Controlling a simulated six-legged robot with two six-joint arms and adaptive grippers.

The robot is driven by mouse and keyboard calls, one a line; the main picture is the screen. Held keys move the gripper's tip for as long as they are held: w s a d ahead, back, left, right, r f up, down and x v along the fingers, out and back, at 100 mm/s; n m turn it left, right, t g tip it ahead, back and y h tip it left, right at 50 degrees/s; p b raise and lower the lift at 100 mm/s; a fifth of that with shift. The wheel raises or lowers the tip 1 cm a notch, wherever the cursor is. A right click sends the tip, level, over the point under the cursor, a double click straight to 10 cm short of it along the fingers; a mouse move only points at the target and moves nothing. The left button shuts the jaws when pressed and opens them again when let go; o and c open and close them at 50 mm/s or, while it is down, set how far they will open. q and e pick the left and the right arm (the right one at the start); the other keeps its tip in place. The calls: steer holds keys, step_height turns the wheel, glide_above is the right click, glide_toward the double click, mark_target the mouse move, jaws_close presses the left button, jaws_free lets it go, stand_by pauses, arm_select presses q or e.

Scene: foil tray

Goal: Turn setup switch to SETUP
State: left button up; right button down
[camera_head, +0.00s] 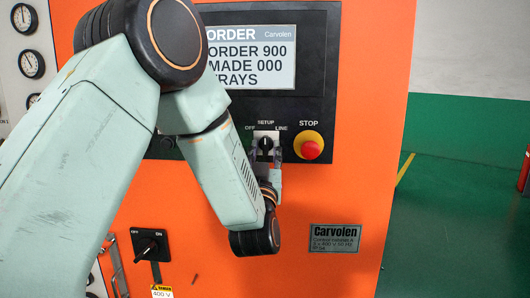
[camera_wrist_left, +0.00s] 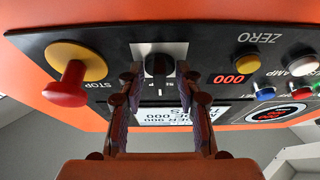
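The setup switch (camera_head: 265,144) is a black knob on a light plate marked OFF, SETUP and LINE, set in the black panel below the display. In the head view the knob looks roughly upright, towards the SETUP label at the top; its exact angle is hard to tell. My left gripper (camera_head: 266,156) is at the switch, one finger on each side. In the left wrist view the knob (camera_wrist_left: 157,65) sits between the spread fingertips of the gripper (camera_wrist_left: 160,72), with gaps beside it; contact is not clear. My right gripper is not in view.
A red STOP button (camera_head: 311,150) on a yellow base stands close right of the switch. A lower OFF/ON switch (camera_head: 149,245) is at the lower left. The wrist view shows a yellow button (camera_wrist_left: 246,62) on the switch's other side. Open floor lies right of the orange cabinet (camera_head: 375,130).

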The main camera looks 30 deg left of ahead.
arm_select(q)
steer(key=shift+r, duration=0.1)
steer(key=shift+s+d, duration=0.15)
steer(key=v, duration=1.1)
steer(key=shift+s+f, duration=0.3)
steer(key=shift+d, duration=0.15)
